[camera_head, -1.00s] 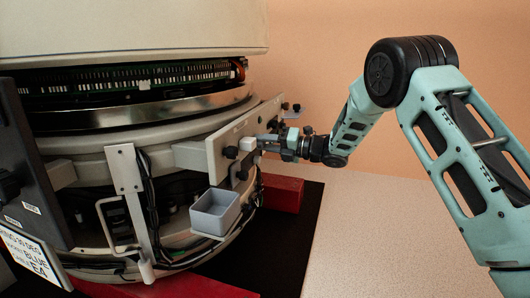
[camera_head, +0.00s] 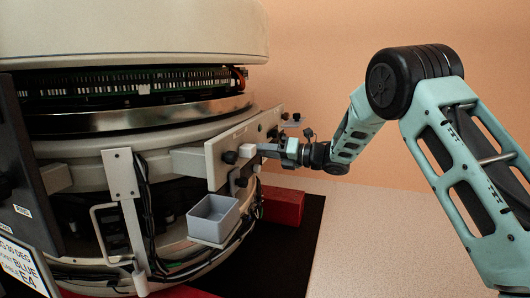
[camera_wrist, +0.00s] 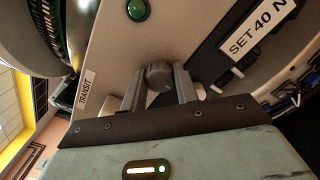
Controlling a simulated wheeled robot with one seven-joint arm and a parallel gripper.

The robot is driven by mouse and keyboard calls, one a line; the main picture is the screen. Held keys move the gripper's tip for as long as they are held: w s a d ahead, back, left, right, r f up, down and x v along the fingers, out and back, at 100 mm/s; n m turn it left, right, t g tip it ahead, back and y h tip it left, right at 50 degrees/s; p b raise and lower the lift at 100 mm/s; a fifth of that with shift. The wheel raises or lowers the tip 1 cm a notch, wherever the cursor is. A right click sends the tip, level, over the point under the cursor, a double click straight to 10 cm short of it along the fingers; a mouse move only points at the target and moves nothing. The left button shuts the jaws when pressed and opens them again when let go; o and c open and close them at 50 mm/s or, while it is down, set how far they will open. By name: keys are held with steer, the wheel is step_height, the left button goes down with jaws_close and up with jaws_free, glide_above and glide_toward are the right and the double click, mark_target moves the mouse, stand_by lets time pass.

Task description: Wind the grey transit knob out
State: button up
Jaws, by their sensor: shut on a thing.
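The grey transit knob (camera_wrist: 158,74) shows in the wrist view as a round ribbed knob on the pale panel (camera_wrist: 110,50), beside a label reading "TRANSIT" (camera_wrist: 87,91). My gripper (camera_wrist: 159,80) is shut on it, with one finger on each side. In the head view my gripper (camera_head: 261,148) reaches the panel (camera_head: 216,150) from the right. The knob cannot be made out there behind the fingers. How far the knob stands out from its seat cannot be told.
A green round button (camera_wrist: 137,10) and a "SET 40 N" label (camera_wrist: 257,32) are nearby on the panel. Black knobs (camera_head: 230,157) and a pale block (camera_head: 247,150) stand out from it. A grey open bin (camera_head: 213,217) sits below. A red block (camera_head: 283,205) lies under the panel.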

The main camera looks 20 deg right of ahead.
steer(key=o, duration=1)
steer(key=shift+f, duration=0.1)
steer(key=shift+d, duration=0.1)
steer(key=shift+p+v, duration=3.45)
steer(key=shift+v, duration=5.3)
